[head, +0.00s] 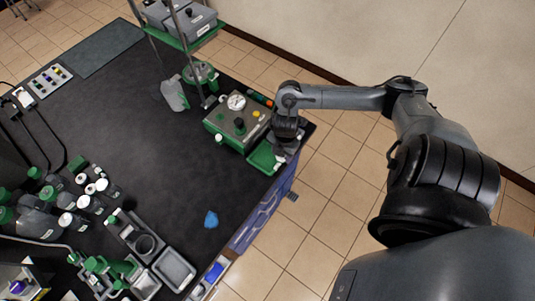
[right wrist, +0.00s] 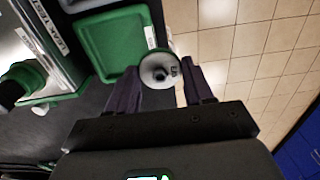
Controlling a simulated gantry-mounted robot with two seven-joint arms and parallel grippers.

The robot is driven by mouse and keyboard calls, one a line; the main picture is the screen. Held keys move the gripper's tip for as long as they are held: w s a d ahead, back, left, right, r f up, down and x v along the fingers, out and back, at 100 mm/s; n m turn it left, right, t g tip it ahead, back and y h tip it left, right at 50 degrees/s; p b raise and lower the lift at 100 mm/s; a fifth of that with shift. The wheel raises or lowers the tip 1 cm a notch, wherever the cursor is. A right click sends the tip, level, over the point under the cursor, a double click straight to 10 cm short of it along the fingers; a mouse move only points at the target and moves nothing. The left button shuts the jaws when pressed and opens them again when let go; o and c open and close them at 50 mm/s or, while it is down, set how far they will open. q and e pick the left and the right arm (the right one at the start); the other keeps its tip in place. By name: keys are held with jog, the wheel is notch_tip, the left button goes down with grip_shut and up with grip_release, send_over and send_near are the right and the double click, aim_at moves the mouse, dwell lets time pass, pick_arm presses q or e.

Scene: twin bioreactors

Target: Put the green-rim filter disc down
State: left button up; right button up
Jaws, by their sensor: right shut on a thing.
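In the right wrist view, a round pale filter disc (right wrist: 160,69) with a dark centre and small print sits between the two dark fingers of my right gripper (right wrist: 160,82). The gripper is shut on it. In the head view my right gripper (head: 287,138) is at the table's right corner, above the right end of the green tray (head: 262,158). The disc is not distinguishable there. My left gripper is not in view.
A green and grey test box (head: 238,122) with a gauge stands beside the tray. Several bottles (head: 75,205) and holders crowd the lower left. The table's right edge is close to the gripper.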

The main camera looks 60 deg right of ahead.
send_over(267, 158)
notch_tip(267, 158, down, 4)
jog(key=shift+f+b, duration=0.1)
jog(key=shift+b, duration=0.35)
notch_tip(267, 158, down, 2)
jog(key=shift+f+b, duration=0.25)
jog(key=shift+b, duration=0.35)
jog(key=shift+f, duration=0.65)
jog(key=shift+d+f, duration=0.1)
jog(key=shift+f, duration=0.15)
jog(key=o, duration=1)
